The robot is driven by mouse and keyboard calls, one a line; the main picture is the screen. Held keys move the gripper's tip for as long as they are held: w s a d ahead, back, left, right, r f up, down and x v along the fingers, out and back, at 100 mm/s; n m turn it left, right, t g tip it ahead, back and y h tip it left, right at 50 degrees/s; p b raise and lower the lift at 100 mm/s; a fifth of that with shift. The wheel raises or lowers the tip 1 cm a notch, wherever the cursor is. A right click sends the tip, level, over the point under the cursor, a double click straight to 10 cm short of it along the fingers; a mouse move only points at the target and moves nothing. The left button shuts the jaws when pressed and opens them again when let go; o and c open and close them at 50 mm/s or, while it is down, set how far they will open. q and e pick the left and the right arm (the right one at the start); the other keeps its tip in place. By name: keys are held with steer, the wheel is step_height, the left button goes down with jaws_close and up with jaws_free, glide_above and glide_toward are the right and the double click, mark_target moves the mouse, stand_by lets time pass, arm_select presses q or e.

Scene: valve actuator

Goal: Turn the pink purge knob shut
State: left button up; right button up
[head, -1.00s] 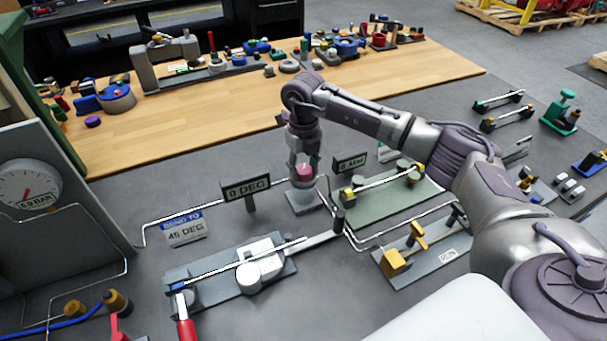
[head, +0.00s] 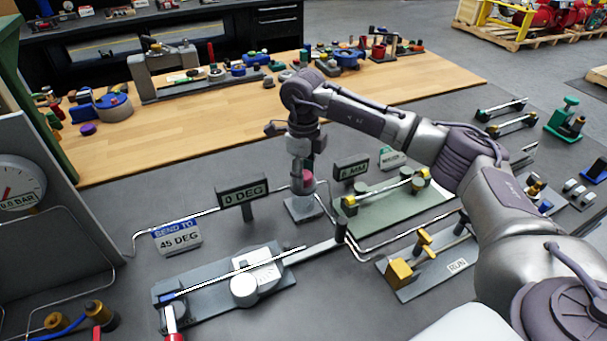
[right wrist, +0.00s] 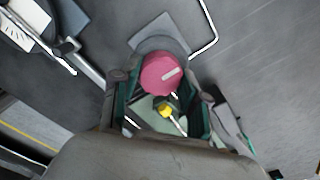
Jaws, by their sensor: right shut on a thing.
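The pink purge knob (head: 307,181) sits on a small grey block (head: 305,208) in the middle of the dark bench. My right gripper (head: 302,176) points down over it, its fingers shut around the knob. In the right wrist view the round pink knob (right wrist: 162,73) shows at the fingertips, with a pale mark on its face pointing to the upper right. A finger (right wrist: 117,85) of my right gripper lies on the left of the knob and the other on the right. My left gripper is not in view.
A green plate with fittings (head: 390,210) lies to the right. A pressure gauge (head: 18,183) stands at the left edge. A thin tube runs close by the knob's block.

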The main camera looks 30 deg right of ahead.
steer(key=shift+w+r, duration=0.1)
stand_by(0.3)
steer(key=o, duration=1.1)
steer(key=shift+o, duration=0.2)
step_height(320, 180, up, 12)
